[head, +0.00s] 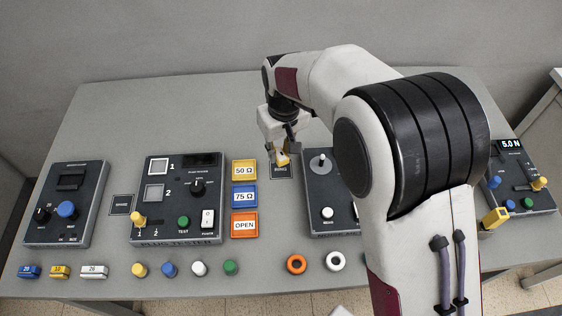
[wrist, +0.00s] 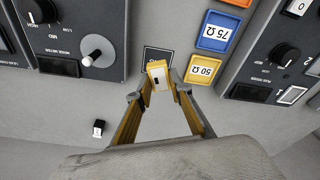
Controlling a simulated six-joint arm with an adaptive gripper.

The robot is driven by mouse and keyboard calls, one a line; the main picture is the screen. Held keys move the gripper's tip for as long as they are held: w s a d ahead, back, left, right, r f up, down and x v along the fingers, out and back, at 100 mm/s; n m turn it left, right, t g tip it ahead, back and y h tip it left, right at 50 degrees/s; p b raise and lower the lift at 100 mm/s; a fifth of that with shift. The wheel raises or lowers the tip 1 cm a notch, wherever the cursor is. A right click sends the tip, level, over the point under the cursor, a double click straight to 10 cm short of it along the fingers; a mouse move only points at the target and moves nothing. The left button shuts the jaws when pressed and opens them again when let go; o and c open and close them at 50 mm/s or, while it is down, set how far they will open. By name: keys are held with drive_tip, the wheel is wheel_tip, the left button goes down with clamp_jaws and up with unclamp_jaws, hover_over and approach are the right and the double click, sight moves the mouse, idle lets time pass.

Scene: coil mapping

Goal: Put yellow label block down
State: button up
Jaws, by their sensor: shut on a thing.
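A yellow block with a white label face and a dark mark (wrist: 157,76) is between my fingertips in the wrist view. My gripper (wrist: 158,88) is shut on it. In the head view my gripper (head: 283,152) points down just behind a small dark plate reading "RING" (head: 280,172), with the yellow block (head: 282,160) low at its tips. In the wrist view the plate (wrist: 155,53) lies just beyond the block. I cannot tell whether the block touches the table or plate.
Yellow 50 Ω (head: 244,170), blue 75 Ω (head: 244,196) and orange OPEN (head: 244,224) trays stand left of the plate. A dark panel with a grey knob (head: 320,160) is close on the right. Several small labelled blocks (head: 60,272) line the front left edge.

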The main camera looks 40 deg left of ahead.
sight(280, 172)
drive_tip(key=shift+f, duration=1.2)
drive_tip(key=shift+f, duration=1.9)
drive_tip(key=shift+f, duration=0.1)
drive_tip(key=o, duration=1)
drive_tip(key=r, duration=0.4)
drive_tip(key=d+r, duration=0.1)
drive_tip(key=r, duration=0.7)
drive_tip(key=shift+s+d+r, duration=0.1)
drive_tip(key=shift+s+d, duration=0.1)
drive_tip(key=shift+s, duration=0.1)
